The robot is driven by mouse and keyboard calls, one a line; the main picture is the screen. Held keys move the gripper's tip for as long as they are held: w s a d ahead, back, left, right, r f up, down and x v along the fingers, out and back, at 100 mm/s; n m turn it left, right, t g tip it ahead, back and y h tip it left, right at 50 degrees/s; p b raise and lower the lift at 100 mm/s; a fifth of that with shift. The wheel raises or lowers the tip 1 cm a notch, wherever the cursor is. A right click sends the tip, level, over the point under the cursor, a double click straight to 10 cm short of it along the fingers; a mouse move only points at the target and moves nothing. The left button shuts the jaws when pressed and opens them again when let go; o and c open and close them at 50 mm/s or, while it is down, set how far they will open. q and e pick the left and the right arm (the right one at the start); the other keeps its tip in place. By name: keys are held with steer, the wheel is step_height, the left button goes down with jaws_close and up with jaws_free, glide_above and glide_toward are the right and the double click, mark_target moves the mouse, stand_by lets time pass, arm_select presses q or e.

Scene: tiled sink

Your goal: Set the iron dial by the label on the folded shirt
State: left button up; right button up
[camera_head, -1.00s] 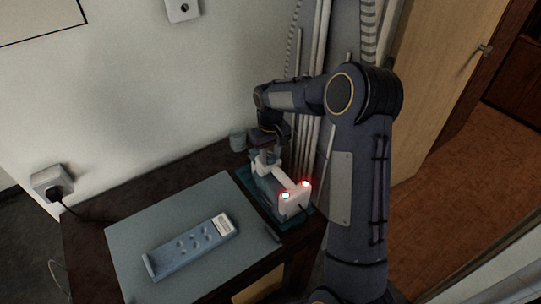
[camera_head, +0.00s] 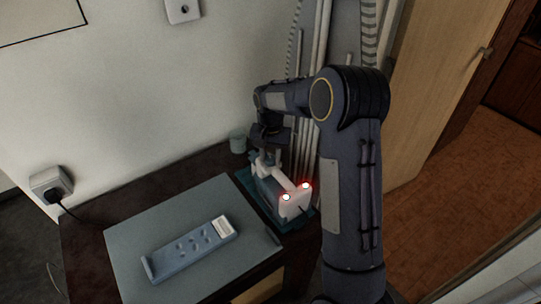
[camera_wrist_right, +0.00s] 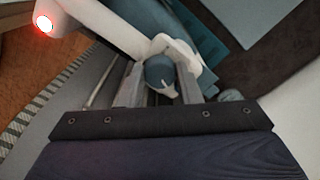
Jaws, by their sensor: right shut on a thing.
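The white and blue-grey iron (camera_head: 292,203) sits on a teal mat (camera_head: 246,181), with two red lights glowing on its near end. In the right wrist view, the iron's round blue-grey dial (camera_wrist_right: 160,70) with a white pointer lies between the fingers of my right gripper (camera_wrist_right: 160,88), which is shut on it. In the head view my right gripper (camera_head: 264,155) reaches down onto the iron's far end and hides the dial. The folded blue shirt (camera_head: 180,258) has several buttons and a white label (camera_head: 222,226), too small to read. My left gripper is out of view.
The shirt lies on a grey board (camera_head: 130,236) on a dark table (camera_head: 85,240). A small grey-green cup (camera_head: 238,143) stands behind the iron. A plugged-in cord runs from the wall socket (camera_head: 50,184). Pipes (camera_head: 318,100) rise behind my right arm.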

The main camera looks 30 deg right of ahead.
mark_target(270, 159)
stand_by(0.5)
steer(key=o, duration=1)
step_height(270, 159, up, 7)
steer(key=shift+r, duration=0.45)
